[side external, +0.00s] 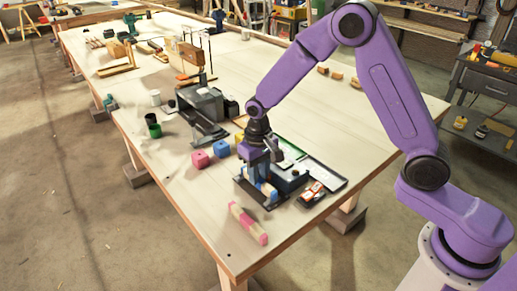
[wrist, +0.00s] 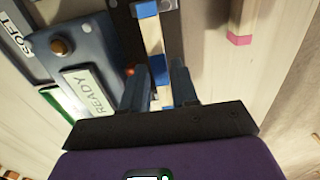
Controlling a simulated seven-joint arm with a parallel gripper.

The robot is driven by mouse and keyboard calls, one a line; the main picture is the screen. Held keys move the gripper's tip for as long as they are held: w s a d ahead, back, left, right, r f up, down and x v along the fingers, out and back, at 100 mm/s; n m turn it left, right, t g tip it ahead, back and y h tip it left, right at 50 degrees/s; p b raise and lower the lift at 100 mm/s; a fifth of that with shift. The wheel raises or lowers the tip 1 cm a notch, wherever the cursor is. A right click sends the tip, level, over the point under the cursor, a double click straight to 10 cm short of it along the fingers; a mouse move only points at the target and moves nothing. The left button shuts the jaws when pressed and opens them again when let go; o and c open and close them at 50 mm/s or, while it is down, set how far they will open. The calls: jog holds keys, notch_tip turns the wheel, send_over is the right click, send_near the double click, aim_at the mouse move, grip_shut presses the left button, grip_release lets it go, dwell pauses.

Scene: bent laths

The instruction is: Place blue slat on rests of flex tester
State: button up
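The blue slat (wrist: 152,38) is a pale wooden lath with blue parts. In the wrist view it runs lengthwise over the dark base of the flex tester and passes between my fingers. In the side view part of it shows (side external: 267,190) below my gripper. The flex tester (side external: 290,178) is a grey box beside a dark base; its panel (wrist: 88,92) reads READY. My gripper (wrist: 160,85) is low over the base with its fingers on either side of the slat. I cannot tell whether they touch it, or whether the slat lies fully on the rests.
A pink-ended lath (side external: 247,222) lies near the front edge. Pink (side external: 200,158) and blue (side external: 221,147) blocks stand left of my gripper. A second grey machine (side external: 203,103) stands farther back. The front left tabletop is clear.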

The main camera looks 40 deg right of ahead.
notch_tip(320, 180, up, 11)
jog(key=shift+f, duration=0.15)
jog(key=s+d+n, duration=0.2)
jog(key=s+n, duration=0.2)
jog(key=s, duration=0.6)
jog(key=s+d+r+n, duration=0.1)
jog(key=s+d+n, duration=0.2)
jog(key=s, duration=0.7)
jog(key=s+d+n, duration=0.3)
jog(key=s+n, duration=0.2)
jog(key=s, duration=0.5)
jog(key=shift+s+d+r+n, duration=0.15)
jog(key=shift+s+r+n, duration=0.15)
jog(key=shift+r, duration=0.1)
